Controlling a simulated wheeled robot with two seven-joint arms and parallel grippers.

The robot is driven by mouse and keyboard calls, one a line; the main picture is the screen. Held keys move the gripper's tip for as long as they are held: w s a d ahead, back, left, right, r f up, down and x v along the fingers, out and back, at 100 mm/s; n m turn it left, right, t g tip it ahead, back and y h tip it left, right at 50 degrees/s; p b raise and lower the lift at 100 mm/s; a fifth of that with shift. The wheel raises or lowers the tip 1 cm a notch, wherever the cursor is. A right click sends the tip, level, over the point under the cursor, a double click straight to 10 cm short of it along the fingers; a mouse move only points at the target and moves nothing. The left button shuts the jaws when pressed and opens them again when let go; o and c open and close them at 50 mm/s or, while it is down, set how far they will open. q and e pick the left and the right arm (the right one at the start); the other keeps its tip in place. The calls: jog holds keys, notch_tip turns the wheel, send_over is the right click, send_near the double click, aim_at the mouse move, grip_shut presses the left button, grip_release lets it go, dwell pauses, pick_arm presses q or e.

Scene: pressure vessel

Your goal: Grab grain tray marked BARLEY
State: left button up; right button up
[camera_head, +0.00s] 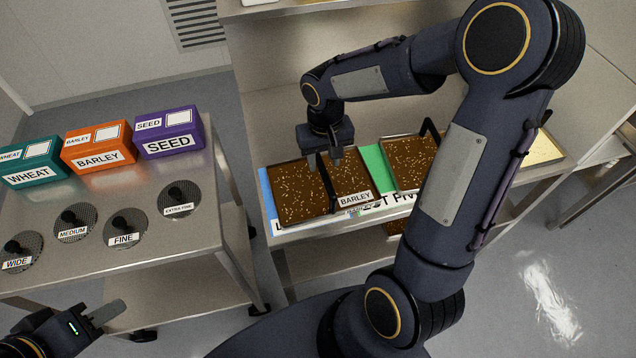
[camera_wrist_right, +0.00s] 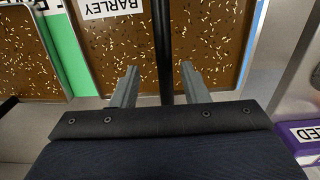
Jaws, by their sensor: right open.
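The BARLEY tray (camera_head: 296,203) is a shallow metal tray of brown, grain-flecked material, with a white BARLEY label at its front edge and a black handle (camera_head: 327,185) across its middle. It fills most of the right wrist view (camera_wrist_right: 215,40). My right gripper (camera_head: 325,157) is above the tray, near the rear of the handle. Its fingers (camera_wrist_right: 160,80) are open, one on each side of the handle in the right wrist view; contact cannot be told. My left gripper (camera_head: 105,313) is at the lower left, away from the tray; its finger gap is unclear.
Another grain tray (camera_head: 408,158) stands to the right, past a green strip (camera_head: 378,168). WHEAT (camera_head: 32,162), BARLEY (camera_head: 98,147) and SEED (camera_head: 168,132) boxes and several labelled round sieves stand on the left table (camera_head: 150,260). My right arm hides part of the bench.

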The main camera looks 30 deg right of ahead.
jog(key=f, duration=0.3)
jog(key=f+p, duration=0.1)
jog(key=f, duration=0.1)
jog(key=shift+a+f, duration=0.2)
jog(key=shift+a, duration=0.1)
grip_shut()
jog(key=shift+r, duration=0.1)
